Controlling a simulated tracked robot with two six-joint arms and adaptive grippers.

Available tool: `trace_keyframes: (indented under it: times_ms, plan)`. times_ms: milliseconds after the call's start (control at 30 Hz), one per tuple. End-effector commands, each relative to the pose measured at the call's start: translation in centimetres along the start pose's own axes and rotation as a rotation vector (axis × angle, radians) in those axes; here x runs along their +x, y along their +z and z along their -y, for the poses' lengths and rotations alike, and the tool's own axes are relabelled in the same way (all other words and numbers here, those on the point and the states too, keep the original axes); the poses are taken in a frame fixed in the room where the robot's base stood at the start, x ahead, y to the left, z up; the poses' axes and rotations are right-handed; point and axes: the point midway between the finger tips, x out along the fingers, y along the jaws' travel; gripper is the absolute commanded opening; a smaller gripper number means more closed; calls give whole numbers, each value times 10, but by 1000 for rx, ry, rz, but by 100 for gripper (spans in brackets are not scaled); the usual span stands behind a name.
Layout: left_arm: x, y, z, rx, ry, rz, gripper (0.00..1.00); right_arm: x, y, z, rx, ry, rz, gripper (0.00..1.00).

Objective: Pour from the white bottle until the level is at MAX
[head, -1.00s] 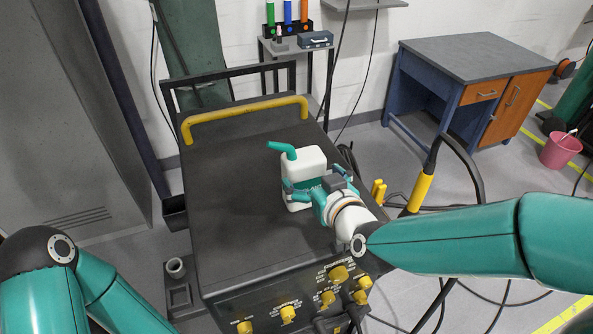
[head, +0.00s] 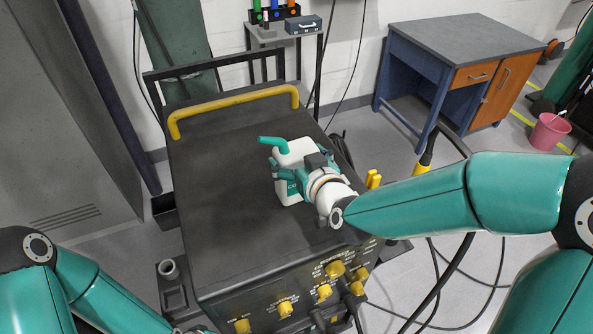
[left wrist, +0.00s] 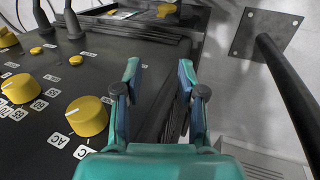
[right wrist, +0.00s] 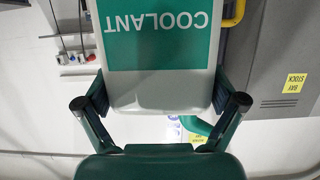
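The white bottle (head: 286,187) has a teal spout (head: 272,142) pointing left and stands out over the dark top of the cart-like machine (head: 220,205). I cannot tell whether it touches that top. My right gripper (head: 290,172) is shut on the bottle, one finger on each side. In the right wrist view the bottle (right wrist: 160,90) shows a teal COOLANT label, upside down in the picture. No liquid level or MAX mark is readable. My left gripper (left wrist: 160,85) is open and empty beside the machine's knob panel; in the head view it is mostly below the bottom edge.
Yellow knobs (head: 284,308) line the machine's front, and a yellow handle (head: 235,101) spans its back. A small grey open cup or neck (head: 168,268) sits at its left side. A workbench (head: 455,50) and pink bucket (head: 549,131) stand right. Cables hang at the right.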

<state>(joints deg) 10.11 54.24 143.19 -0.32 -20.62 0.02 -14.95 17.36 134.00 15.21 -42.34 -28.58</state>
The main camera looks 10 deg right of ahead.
Motion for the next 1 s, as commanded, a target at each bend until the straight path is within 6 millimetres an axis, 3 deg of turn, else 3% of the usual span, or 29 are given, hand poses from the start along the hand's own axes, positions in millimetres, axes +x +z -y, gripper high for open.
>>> trace_keyframes:
  times_ms: [33, 367, 667, 1000]
  plan:
    - [0, 0, 0, 0, 0, 0, 40, 0, 1, 1, -1, -2, 2, 77]
    - [0, 0, 0, 0, 0, -1, 40, 1, -1, 2, -1, -4, -3, 24]
    - [0, 0, 0, 0, 0, -1, 40, 0, -5, 2, -2, -4, -3, 24]
    - [-6, 0, -2, 0, 0, -1, 40, -15, -56, 3, 0, -5, -10, 24]
